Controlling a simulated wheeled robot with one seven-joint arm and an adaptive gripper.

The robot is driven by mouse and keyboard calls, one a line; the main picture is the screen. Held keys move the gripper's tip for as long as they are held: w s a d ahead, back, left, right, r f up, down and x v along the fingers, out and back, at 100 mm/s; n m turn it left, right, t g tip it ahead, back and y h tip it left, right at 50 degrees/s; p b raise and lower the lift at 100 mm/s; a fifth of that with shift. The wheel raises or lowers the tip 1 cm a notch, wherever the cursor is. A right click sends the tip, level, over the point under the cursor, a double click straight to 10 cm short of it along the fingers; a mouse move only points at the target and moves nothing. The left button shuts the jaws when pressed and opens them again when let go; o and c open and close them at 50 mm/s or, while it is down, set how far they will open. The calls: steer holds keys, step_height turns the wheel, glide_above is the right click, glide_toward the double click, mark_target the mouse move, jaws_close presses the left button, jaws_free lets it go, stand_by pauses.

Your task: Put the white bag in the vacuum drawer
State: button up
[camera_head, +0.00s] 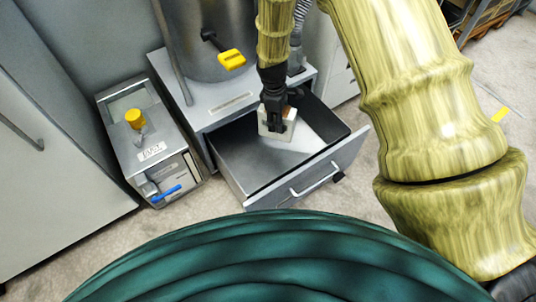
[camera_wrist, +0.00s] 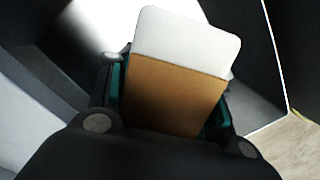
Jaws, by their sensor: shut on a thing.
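The white bag (camera_head: 289,130) is in my gripper (camera_head: 275,118), over the open drawer in the head view. In the wrist view the bag (camera_wrist: 190,35) shows as a white piece with a brown lower part between the two fingers of my gripper (camera_wrist: 165,100). My gripper is shut on it. The vacuum drawer (camera_head: 235,165) is a grey box pulled out from the unit, with a handle (camera_head: 315,180) on its front. The bag is within the drawer's outline. I cannot tell whether it touches the drawer floor.
The drawer unit (camera_head: 222,108) carries a grey cylinder with a yellow handle (camera_head: 231,59). A smaller grey machine with a yellow knob (camera_head: 135,118) and blue lever (camera_head: 165,193) stands to its left. A light cabinet (camera_head: 45,170) is at far left. Pale floor shows in front.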

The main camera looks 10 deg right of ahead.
steer(key=shift+n, duration=0.8)
steer(key=f+b, duration=0.2)
steer(key=f, duration=0.1)
steer(key=f+b, duration=0.2)
steer(key=f, duration=0.1)
steer(key=shift+w+f, duration=0.2)
steer(key=shift+f, duration=0.15)
steer(key=shift+f+b, duration=2.45)
steer(key=shift+f, duration=2.5)
steer(key=shift+f, duration=0.15)
steer(key=o, duration=1.1)
steer(key=shift+c, duration=0.2)
steer(key=r+p, duration=0.2)
steer(key=r, duration=0.2)
steer(key=r+p, duration=0.2)
steer(key=r, duration=0.2)
steer(key=a+r+p, duration=0.1)
steer(key=r+p, duration=0.1)
steer(key=r, duration=0.2)
steer(key=shift+w+r, duration=0.1)
steer(key=shift+w, duration=0.2)
